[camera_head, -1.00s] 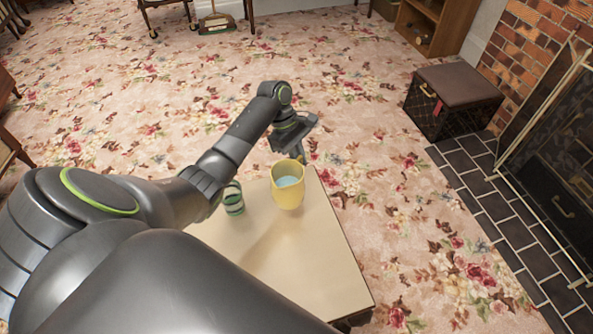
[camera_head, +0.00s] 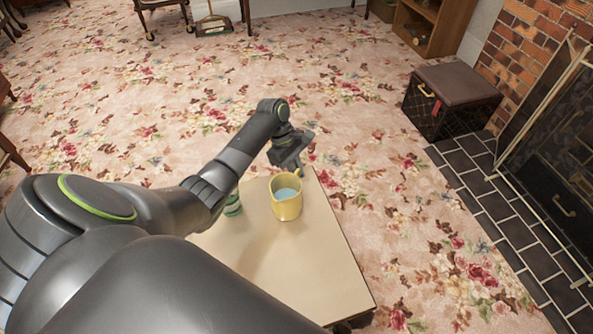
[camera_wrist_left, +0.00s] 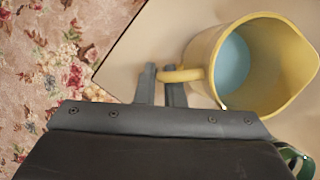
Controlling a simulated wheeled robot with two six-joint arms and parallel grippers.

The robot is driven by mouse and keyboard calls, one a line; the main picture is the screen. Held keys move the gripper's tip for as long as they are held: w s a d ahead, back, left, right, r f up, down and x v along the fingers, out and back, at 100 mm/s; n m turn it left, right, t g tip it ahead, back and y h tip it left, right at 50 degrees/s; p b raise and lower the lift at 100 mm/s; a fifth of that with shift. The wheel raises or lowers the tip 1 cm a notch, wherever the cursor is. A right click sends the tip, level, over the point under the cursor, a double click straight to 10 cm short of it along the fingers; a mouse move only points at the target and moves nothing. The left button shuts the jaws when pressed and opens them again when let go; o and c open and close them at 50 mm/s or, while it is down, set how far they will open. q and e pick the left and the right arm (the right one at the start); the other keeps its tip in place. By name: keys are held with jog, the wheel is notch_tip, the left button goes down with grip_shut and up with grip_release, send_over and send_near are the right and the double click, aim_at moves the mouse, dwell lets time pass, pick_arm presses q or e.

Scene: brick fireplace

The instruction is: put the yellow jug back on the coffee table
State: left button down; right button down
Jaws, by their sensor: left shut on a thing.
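The yellow jug (camera_head: 287,206) is upright over the far part of the cream coffee table (camera_head: 305,265), with light blue showing inside it. My left gripper (camera_head: 297,171) reaches it from the far side and is shut on its handle. In the left wrist view, the two fingers (camera_wrist_left: 162,80) straddle the handle of the jug (camera_wrist_left: 285,85), with the table top (camera_wrist_left: 150,45) below. I cannot tell whether the jug's base touches the table. My right gripper is not in view.
A green striped cup (camera_head: 233,206) stands on the table left of the jug, partly hidden by my arm. The table's front and right are clear. A dark box stool (camera_head: 452,100) and the brick fireplace (camera_head: 520,60) are to the right. Floral carpet surrounds the table.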

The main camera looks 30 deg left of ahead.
pick_arm(q)
jog(key=c, duration=1.5)
grip_release()
jog(key=shift+f, duration=0.1)
jog(key=shift+c, duration=0.2)
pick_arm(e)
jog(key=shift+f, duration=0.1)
